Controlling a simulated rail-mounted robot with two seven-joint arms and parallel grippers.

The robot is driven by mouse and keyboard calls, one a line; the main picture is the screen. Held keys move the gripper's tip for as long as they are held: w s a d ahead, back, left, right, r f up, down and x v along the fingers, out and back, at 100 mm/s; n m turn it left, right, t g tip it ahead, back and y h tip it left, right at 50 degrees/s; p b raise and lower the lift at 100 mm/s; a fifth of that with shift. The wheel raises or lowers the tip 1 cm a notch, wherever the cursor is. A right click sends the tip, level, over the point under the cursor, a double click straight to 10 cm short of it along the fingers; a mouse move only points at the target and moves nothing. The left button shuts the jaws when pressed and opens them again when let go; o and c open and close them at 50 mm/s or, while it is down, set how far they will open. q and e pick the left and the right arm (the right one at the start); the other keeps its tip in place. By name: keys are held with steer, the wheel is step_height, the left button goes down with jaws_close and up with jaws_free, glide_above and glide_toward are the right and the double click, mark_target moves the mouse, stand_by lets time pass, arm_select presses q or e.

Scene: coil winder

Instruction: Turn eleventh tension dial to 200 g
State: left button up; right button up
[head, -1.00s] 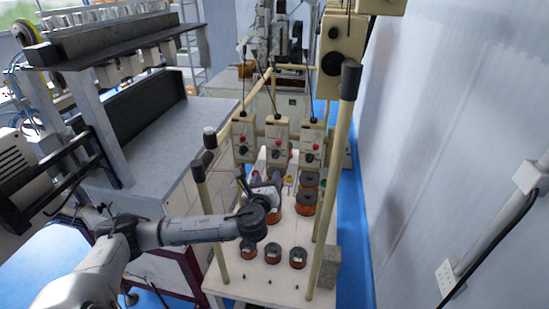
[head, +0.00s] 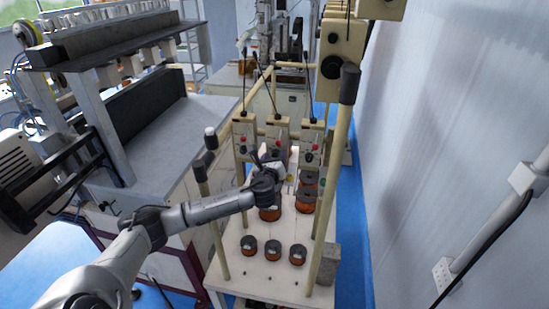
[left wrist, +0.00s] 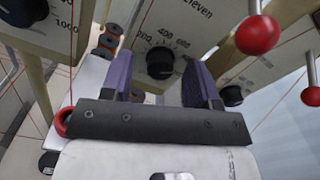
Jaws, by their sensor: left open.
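The eleventh tension dial (left wrist: 160,62) is a black knob on a cream panel labelled "eleven" in the left wrist view. The marks 400 and 600 show above it; its pointer is too unclear to read. My left gripper (left wrist: 157,80) has two purple fingers, spread apart and empty, one on each side of the dial in the picture. I cannot tell whether they reach around it. In the head view my left gripper (head: 268,160) is at the front of the middle tensioner box (head: 277,130), hiding its lower part. My right gripper is not in view.
Neighbouring tensioner boxes stand left (head: 243,135) and right (head: 312,140). A red ball-tipped lever (left wrist: 257,34) sticks out close to the right finger. Wire spools (head: 273,247) stand on the white rack base below. Upright posts (head: 335,180) flank the rack.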

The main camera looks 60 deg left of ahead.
arm_select(q)
steer(key=c, duration=0.9)
